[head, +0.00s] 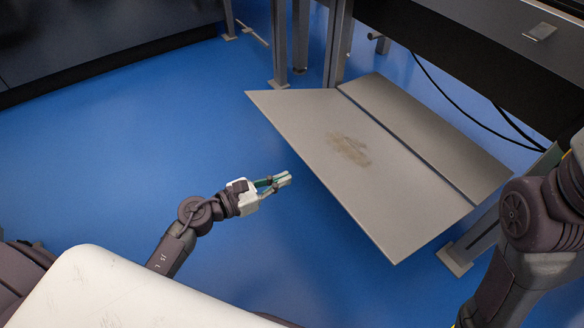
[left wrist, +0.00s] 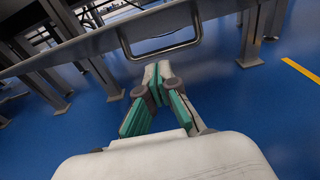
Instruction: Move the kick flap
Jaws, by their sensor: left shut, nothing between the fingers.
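The kick flap (head: 340,150) is a flat grey panel with a brown scuffed patch, low over the blue floor under the dark bench. A thin dark seam parts it from another grey panel (head: 430,140) behind it. My left gripper (head: 282,180) is shut and empty, to the left of the flap's near left edge, with a gap between them in the picture. In the left wrist view the shut fingertips (left wrist: 157,70) point toward a long grey edge with a metal loop (left wrist: 160,48); I cannot tell whether these belong to the flap. My right gripper is out of view.
Metal legs (head: 280,45) stand behind the flap, and another leg foot (head: 455,258) is at its right corner. Black cables (head: 450,95) hang behind. A dark cabinet (head: 90,40) stands at the back left. The blue floor (head: 150,130) on the left is clear.

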